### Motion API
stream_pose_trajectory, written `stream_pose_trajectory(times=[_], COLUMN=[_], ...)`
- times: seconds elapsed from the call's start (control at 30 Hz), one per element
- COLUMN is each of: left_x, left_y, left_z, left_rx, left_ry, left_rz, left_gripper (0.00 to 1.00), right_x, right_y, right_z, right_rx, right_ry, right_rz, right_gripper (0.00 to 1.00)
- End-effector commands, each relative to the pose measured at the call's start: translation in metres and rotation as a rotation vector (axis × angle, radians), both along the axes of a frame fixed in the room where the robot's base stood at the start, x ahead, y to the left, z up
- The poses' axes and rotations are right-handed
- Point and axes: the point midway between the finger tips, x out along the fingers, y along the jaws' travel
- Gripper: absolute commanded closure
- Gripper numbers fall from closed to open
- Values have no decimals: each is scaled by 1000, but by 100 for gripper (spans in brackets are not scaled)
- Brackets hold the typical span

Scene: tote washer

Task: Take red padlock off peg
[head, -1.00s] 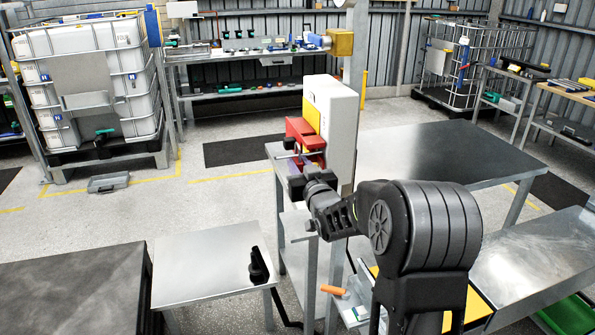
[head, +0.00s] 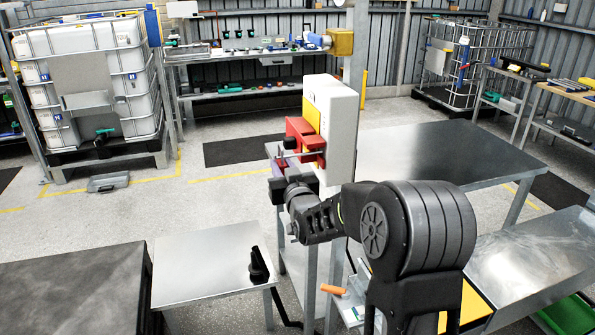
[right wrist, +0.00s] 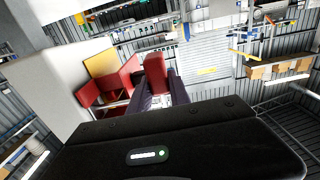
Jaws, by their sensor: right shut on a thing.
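The red padlock (right wrist: 155,72) shows in the right wrist view as a red block between the two dark fingers of my right gripper (right wrist: 160,90), which is shut on it. In the head view my right gripper (head: 284,172) is at the left side of the white box (head: 340,115), just below its red fitting (head: 303,128). The red fitting also shows in the right wrist view (right wrist: 107,84), left of the padlock. A thin metal rod (head: 312,154) sticks out near the fitting. Whether the padlock still touches the peg, I cannot tell. My left gripper is not in view.
The box is fixed to a grey post (head: 355,60). A dark-topped metal table (head: 440,150) stands behind it to the right. A small steel table (head: 205,265) with a black object (head: 258,265) stands front left. The floor to the left is open.

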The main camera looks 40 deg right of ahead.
Motion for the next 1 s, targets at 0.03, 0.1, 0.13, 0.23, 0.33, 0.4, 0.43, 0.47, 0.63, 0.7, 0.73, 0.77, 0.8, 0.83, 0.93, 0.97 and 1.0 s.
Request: stream_pose_trajectory(times=[0.03,0.1,0.13,0.23,0.33,0.4,0.43,0.47,0.63,0.7,0.73,0.77,0.8,0.83,0.93,0.97,1.0], left_x=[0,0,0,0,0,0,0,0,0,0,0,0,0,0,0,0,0], left_y=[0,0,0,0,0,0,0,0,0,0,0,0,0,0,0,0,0], left_z=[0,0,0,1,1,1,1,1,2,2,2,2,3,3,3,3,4], left_rx=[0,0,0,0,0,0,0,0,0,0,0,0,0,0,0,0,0], left_ry=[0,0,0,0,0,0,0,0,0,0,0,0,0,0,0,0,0], left_rz=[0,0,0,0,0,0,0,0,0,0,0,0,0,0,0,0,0], left_gripper=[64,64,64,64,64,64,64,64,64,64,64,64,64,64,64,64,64], right_x=[1,2,3,5,6,8,8,9,12,13,13,14,15,15,17,18,18], right_y=[3,7,8,14,19,22,24,25,34,38,39,41,43,44,49,51,53], right_z=[0,0,0,0,0,0,0,0,0,0,0,0,0,0,0,0,0], right_rx=[0,1,0,0,-1,0,0,1,0,0,0,1,0,-1,0,1,0], right_ry=[-1,-1,-1,0,0,0,0,0,0,0,0,0,1,1,1,1,0], right_rz=[2,1,1,2,2,2,2,2,1,2,2,1,1,2,1,1,2], right_gripper=[100,100,100,100,100,100,100,100,100,100,100,100,100,100,100,100,100])
